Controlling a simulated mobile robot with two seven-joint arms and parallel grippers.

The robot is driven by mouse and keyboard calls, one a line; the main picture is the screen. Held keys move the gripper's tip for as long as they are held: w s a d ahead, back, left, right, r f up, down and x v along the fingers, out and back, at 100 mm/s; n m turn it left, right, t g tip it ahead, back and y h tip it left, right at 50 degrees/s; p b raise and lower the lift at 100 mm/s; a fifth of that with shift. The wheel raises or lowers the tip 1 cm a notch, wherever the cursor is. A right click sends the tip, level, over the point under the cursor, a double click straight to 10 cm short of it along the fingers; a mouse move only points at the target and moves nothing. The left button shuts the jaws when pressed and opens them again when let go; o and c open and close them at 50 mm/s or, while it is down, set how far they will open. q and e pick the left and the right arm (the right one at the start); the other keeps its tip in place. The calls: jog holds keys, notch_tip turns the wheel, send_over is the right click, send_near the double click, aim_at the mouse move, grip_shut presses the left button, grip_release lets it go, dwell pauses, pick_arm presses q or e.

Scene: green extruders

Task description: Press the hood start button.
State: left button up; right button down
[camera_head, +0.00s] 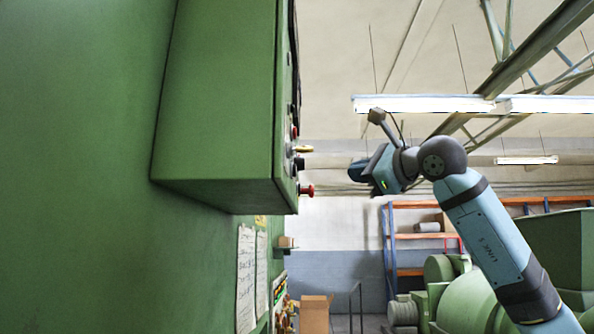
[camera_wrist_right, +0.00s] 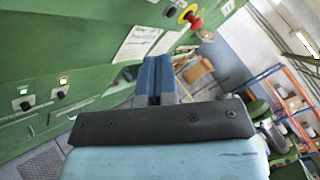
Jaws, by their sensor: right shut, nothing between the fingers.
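In the head view, a green control box (camera_head: 225,100) on the green machine carries several controls on its right-hand face, seen edge-on. They include a red mushroom button (camera_head: 306,191) at the bottom and a yellow-topped control (camera_head: 303,149) above it. I cannot tell which control is the hood start button. My right gripper (camera_head: 358,171) is to the right of the box, apart from it, pointing left. In the right wrist view its blue fingers (camera_wrist_right: 157,76) are together and empty, below the red button with its yellow ring (camera_wrist_right: 189,13). My left gripper is not in view.
Lit yellow (camera_wrist_right: 63,82) and green (camera_wrist_right: 23,91) lamps sit above black knobs on a lower green panel. Paper sheets (camera_head: 246,280) hang below the box. Orange-and-blue shelving (camera_head: 388,245) and green machines stand behind. Open air separates the gripper from the box.

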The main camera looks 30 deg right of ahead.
jog(key=w+a+p, duration=0.1)
jog(key=w+a, duration=0.3)
jog(key=a, duration=0.3)
jog(key=shift+w, duration=0.15)
jog(key=shift+a, duration=0.1)
dwell(1.9)
jog(key=shift+w+a, duration=0.25)
jog(key=shift+a, duration=0.1)
jog(key=shift+w+a, duration=0.15)
jog(key=shift+a, duration=0.1)
dwell(0.7)
dwell(0.4)
jog(key=shift+s+d, duration=0.4)
jog(key=shift+d, duration=0.25)
jog(key=shift+s+d+b, duration=0.15)
jog(key=shift+s+d, duration=0.3)
jog(key=shift+d, duration=0.25)
jog(key=shift+s+d+b, duration=0.2)
jog(key=shift+s+d, duration=0.2)
jog(key=shift+d, duration=0.35)
jog(key=shift+s+d+b, duration=0.15)
jog(key=shift+s+d, duration=0.3)
jog(key=shift+d, duration=0.25)
